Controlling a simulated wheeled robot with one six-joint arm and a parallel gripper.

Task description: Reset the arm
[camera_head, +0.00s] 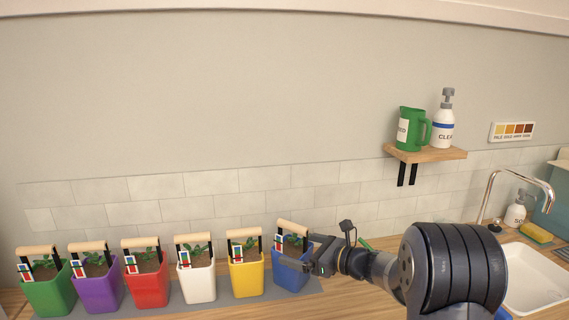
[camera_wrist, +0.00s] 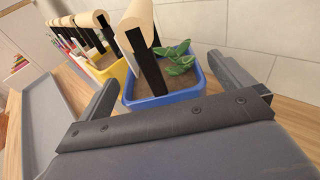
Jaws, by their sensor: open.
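My gripper (camera_head: 318,255) reaches in from the right in the head view, at the blue pot at the right end of a row. In the wrist view my gripper (camera_wrist: 172,85) is open, with one finger on each side of the blue pot (camera_wrist: 165,97). The pot holds soil, a small green plant (camera_wrist: 178,60) and a black upright with a pale wooden handle (camera_wrist: 138,20). I cannot tell whether the fingers touch the pot. In the head view the blue pot (camera_head: 290,275) stands upright, partly hidden by my gripper.
Yellow (camera_head: 246,277), white (camera_head: 197,284), red (camera_head: 147,286), purple (camera_head: 98,289) and green (camera_head: 48,292) pots stand to the left on a grey mat (camera_head: 180,303). A wall shelf (camera_head: 428,154) holds a green jug (camera_head: 410,128) and a cleaner bottle (camera_head: 443,125). A sink (camera_head: 530,280) and tap (camera_head: 490,195) are at right.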

